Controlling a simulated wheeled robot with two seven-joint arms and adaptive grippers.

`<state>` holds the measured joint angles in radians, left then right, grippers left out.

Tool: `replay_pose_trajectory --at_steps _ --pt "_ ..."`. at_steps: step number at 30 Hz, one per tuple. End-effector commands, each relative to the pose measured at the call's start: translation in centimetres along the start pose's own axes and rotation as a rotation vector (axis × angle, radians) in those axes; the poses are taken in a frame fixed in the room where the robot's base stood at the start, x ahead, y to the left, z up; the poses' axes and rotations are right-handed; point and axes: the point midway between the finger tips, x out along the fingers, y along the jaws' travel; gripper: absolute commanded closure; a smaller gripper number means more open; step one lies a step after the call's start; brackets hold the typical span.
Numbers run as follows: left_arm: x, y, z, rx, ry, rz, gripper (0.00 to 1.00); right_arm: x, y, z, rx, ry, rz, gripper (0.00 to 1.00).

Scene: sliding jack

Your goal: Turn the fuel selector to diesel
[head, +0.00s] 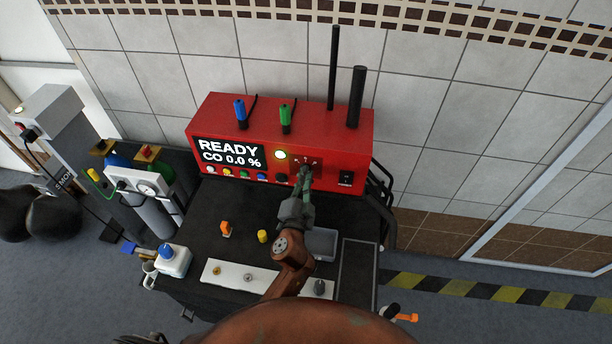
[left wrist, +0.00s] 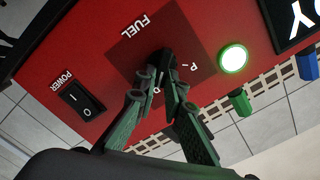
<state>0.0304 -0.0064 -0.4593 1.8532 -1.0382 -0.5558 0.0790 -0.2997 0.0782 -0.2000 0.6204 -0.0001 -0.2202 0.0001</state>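The fuel selector is a black knob (left wrist: 157,62) on a dark red square plate (left wrist: 190,48) marked FUEL, on the front of the red analyser box (head: 225,115). Letters P and D show beside the knob in the left wrist view; the picture is turned nearly upside down. My left gripper (head: 305,172) reaches the plate in the head view. In the left wrist view its green fingers (left wrist: 163,78) close in on both sides of the knob and appear to touch it. The fingers hide much of the knob, so its pointing direction cannot be told. My right gripper is not in view.
The display (head: 229,154) reads READY, CO 0.0 %. A lit round lamp (head: 280,155) and a power switch (head: 346,178) flank the selector. Several small items lie on the black cart top (head: 205,225). Gas cylinders (head: 155,215) stand left.

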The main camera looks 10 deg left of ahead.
Motion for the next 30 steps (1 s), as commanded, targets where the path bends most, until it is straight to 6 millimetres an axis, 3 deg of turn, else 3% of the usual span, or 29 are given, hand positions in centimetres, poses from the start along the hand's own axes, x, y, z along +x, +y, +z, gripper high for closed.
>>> replay_pose_trajectory --at_steps 7,17,22,30 --pt "0.0 0.1 0.0 -0.001 0.0 0.001 0.73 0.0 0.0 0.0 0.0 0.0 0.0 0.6" --pt "-0.3 0.1 0.1 -0.002 -0.001 0.001 0.73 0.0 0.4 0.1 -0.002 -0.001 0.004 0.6" --pt "-2.5 0.1 0.1 -0.004 -0.002 0.002 0.73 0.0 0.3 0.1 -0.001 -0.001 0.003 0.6" --pt "-8.2 0.1 0.2 -0.002 -0.004 0.003 0.73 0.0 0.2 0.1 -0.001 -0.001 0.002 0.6"
